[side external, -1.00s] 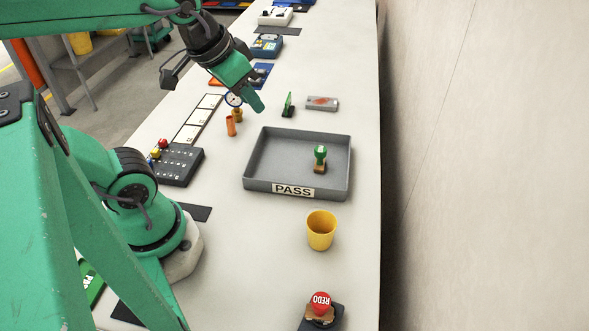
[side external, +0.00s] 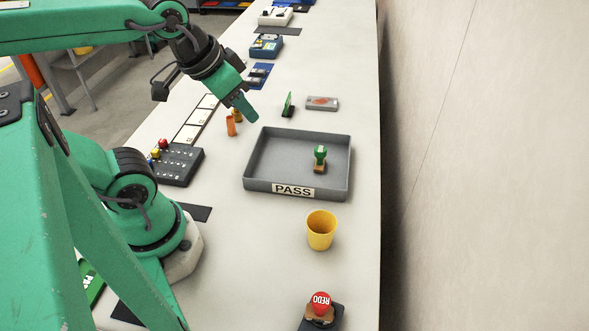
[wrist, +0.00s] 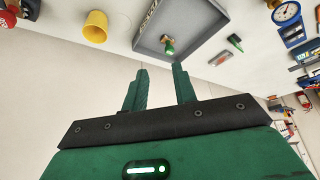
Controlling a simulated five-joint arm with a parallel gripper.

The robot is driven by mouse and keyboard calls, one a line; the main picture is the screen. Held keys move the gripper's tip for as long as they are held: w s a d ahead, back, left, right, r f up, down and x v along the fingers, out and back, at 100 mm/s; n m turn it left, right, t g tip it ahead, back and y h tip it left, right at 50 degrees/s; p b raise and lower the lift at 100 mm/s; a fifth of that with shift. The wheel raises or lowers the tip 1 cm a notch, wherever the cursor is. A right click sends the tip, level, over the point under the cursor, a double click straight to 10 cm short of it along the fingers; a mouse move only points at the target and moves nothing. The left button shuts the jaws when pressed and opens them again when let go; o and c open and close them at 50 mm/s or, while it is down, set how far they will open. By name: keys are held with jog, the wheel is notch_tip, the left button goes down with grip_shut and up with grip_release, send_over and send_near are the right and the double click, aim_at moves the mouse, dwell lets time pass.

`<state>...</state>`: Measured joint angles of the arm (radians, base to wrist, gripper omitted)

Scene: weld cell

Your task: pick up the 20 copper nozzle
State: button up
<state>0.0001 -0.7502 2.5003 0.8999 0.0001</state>
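A small upright copper-orange cylinder (side external: 231,126), which looks like the copper nozzle, stands on the bench left of the grey tray. Any number on it is too small to read. A brassy piece (side external: 237,115) stands just behind it, partly hidden by my gripper. My gripper (side external: 249,115) is just right of these two pieces, pointing down and to the right, apart from the copper cylinder. In the wrist view my gripper (wrist: 161,76) has its two green fingers spread with only bare bench between them. I cannot make out the copper cylinder in the wrist view.
The grey PASS tray (side external: 250,172) holds a green-handled stamp (side external: 320,158). A yellow cup (side external: 321,230) and a red REDO stamp (side external: 321,303) are nearer.

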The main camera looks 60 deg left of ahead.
jog(key=o, duration=0.4)
jog(key=shift+o, duration=0.2)
jog(key=shift+w+a, duration=0.1)
jog(key=n+g, duration=0.6)
jog(key=n, duration=0.1)
send_over(231, 118)
notch_tip(231, 118, down, 16)
jog(key=shift+w+f, duration=0.1)
jog(key=shift+a+f, duration=0.1)
jog(key=shift+f, duration=1.4)
